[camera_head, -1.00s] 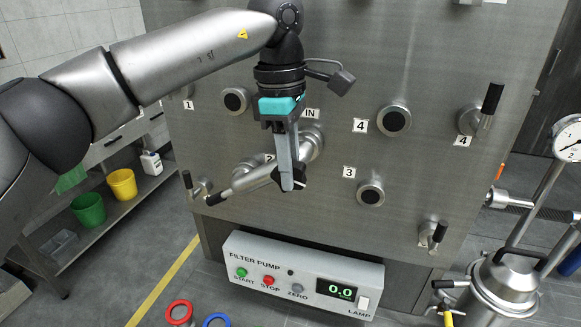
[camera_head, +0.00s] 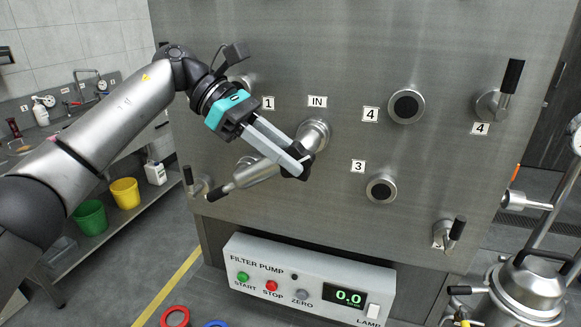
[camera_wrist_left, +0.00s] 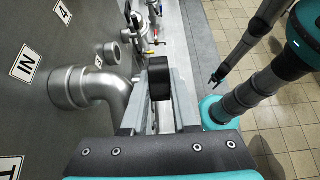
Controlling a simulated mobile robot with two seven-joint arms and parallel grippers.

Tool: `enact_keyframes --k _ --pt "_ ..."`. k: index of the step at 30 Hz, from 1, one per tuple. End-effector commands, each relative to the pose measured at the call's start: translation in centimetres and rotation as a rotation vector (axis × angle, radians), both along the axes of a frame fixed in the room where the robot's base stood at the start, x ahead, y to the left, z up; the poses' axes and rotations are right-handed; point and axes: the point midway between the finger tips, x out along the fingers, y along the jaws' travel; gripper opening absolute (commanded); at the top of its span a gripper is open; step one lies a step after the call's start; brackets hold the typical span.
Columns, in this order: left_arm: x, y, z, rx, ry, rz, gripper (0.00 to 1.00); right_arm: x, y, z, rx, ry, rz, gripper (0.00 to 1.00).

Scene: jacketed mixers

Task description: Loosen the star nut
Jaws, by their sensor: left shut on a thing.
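The star nut (camera_head: 296,168) is a small black knob at the outer end of the metal pipe elbow (camera_head: 313,134) under the IN label. My left gripper (camera_head: 291,161) comes to it from the upper left, with its long grey fingers shut on it. In the left wrist view the black nut (camera_wrist_left: 160,78) shows at the fingertips, in front of the pipe elbow (camera_wrist_left: 100,88). The fingers hide part of the nut.
Capped port 3 (camera_head: 381,189) and port 4 (camera_head: 406,106) are on the panel to the right. The filter pump box (camera_head: 305,282) stands below. Free air lies in front of the panel.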

Motion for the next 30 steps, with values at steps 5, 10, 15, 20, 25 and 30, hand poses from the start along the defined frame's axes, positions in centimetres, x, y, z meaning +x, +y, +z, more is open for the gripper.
enact_keyframes --k 5,10,15,20,25,30 --pt "0.1 0.2 -0.6 -0.165 0.051 0.003 0.00 0.0 0.0 -2.7 0.000 0.000 -0.001 0.52" --pt "0.1 0.3 -0.8 -0.299 0.095 0.003 0.00 0.0 0.0 -4.8 0.000 0.000 -0.001 0.52" --pt "0.1 0.3 -0.8 -0.408 0.130 0.002 0.00 0.0 0.0 -6.5 0.000 -0.001 -0.001 0.52" --pt "0.1 0.3 -0.7 -0.479 0.153 0.002 0.00 0.0 0.0 -7.6 0.000 -0.001 -0.001 0.52" --pt "0.2 0.3 -0.7 -0.523 0.167 0.002 0.00 0.1 0.0 -8.3 0.000 -0.001 -0.001 0.52" --pt "0.1 0.3 -0.5 -0.542 0.173 0.002 0.00 0.1 0.0 -8.5 0.000 -0.001 0.000 0.52"
